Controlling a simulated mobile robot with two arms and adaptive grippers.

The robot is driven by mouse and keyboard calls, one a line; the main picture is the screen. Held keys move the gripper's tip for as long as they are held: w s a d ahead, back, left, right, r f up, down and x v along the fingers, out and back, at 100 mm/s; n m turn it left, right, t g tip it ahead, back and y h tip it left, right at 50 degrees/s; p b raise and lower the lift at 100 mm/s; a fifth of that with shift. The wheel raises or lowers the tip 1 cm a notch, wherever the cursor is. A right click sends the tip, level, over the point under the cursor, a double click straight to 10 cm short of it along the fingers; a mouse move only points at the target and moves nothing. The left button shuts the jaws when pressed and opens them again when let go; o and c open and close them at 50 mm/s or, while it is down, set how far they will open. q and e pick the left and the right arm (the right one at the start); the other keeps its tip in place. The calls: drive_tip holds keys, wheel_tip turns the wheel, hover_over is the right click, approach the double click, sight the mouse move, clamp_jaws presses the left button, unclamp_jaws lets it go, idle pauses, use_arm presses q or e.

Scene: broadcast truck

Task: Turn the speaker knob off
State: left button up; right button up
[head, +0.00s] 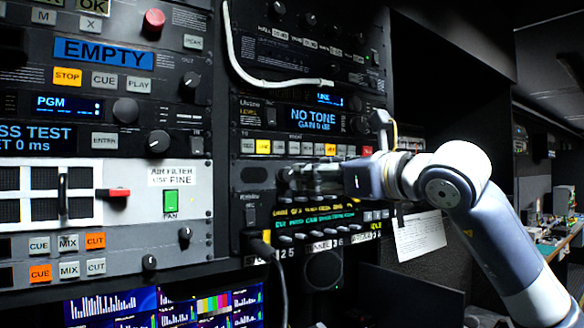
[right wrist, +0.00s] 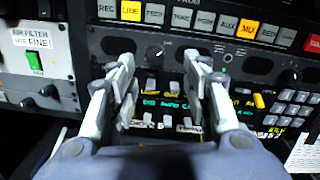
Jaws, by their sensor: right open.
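My right gripper (head: 287,181) reaches in from the right to the rack's intercom panel in the head view. Its fingers hide the panel front there. In the right wrist view the open gripper (right wrist: 160,66) has one finger on each side of a round black knob (right wrist: 155,52) with a white pointer line. The knob stands beyond the fingertips, and I cannot tell whether they touch it. Its label is not readable, so I cannot confirm that it is the speaker knob. A second black knob (right wrist: 290,75) sits further right. My left gripper is not in view.
Above is a row of lit buttons, including a yellow LINE button (right wrist: 131,10). A cable (head: 270,249) plugs in at the lower left of the panel, beside a round speaker grille (head: 322,270). A white paper sheet (head: 420,236) hangs at the right.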

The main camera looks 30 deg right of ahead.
sight(288, 175)
drive_tip(key=w, duration=0.2)
drive_tip(key=w+a+p, duration=0.1)
drive_tip(key=w, duration=0.1)
drive_tip(key=shift+w+a+p, duration=0.3)
drive_tip(key=shift+w+p, duration=0.25)
drive_tip(key=shift+w, duration=0.35)
drive_tip(key=shift+w+a+f+p, duration=0.1)
drive_tip(key=shift+w+p, duration=0.05)
drive_tip(key=shift+w, duration=0.35)
drive_tip(key=shift+w+a+f+p, duration=0.1)
drive_tip(key=shift+w+p, duration=0.05)
drive_tip(key=shift+w, duration=0.3)
drive_tip(key=shift+d, duration=0.1)
drive_tip(key=c, duration=0.8)
clamp_jaws()
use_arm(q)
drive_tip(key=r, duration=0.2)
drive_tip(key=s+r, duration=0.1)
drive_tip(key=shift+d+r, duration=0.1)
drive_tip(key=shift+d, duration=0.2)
